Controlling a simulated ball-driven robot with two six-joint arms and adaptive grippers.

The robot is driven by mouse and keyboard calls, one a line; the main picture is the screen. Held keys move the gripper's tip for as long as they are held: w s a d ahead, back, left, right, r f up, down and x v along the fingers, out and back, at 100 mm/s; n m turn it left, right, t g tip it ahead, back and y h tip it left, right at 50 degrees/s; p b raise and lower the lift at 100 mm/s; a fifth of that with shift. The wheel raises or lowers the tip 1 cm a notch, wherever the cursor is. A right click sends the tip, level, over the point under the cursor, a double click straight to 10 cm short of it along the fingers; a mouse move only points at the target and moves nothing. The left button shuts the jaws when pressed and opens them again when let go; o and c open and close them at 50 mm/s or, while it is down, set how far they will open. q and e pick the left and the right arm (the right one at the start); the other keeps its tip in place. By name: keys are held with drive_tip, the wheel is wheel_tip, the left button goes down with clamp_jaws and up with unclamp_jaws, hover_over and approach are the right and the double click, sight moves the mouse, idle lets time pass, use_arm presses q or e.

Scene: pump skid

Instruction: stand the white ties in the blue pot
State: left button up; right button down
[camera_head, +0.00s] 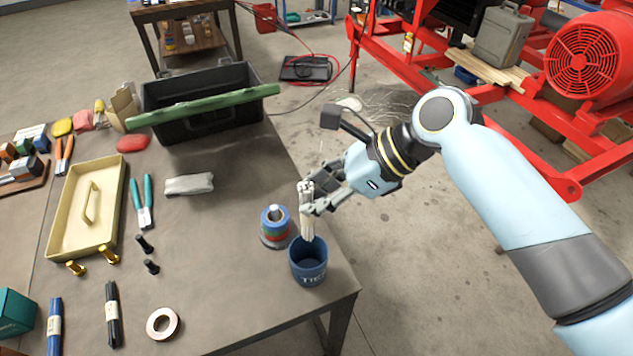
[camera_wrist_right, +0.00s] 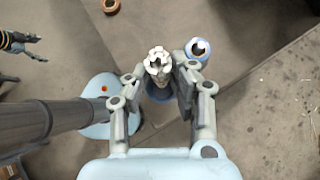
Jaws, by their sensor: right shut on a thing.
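The white ties (camera_head: 307,212) are a narrow upright bundle held in my right gripper (camera_head: 322,204), which is shut on them. The bundle's lower end hangs over the mouth of the blue pot (camera_head: 308,268), which stands near the table's right front corner. I cannot tell whether the tip is inside the rim. In the right wrist view the white ties (camera_wrist_right: 158,64) sit between the fingers of the right gripper (camera_wrist_right: 160,75), and the blue pot (camera_wrist_right: 157,93) shows partly behind them. My left gripper is not in the head view.
A stack of tape rolls (camera_head: 274,228) stands close behind and left of the pot. A grey cloth bundle (camera_head: 189,184), teal-handled pliers (camera_head: 143,205), a yellow tray (camera_head: 62,232) and an open toolbox (camera_head: 200,125) lie farther off. The table edge runs right beside the pot.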

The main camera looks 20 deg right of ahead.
wheel_tip(320, 180, down, 10)
drive_tip(key=b, duration=0.2)
drive_tip(key=shift+f+b, duration=0.15)
drive_tip(key=shift+b, duration=0.15)
idle(0.5)
drive_tip(key=c, duration=1)
unclamp_jaws()
drive_tip(key=shift+c, duration=0.2)
drive_tip(key=v, duration=1.2)
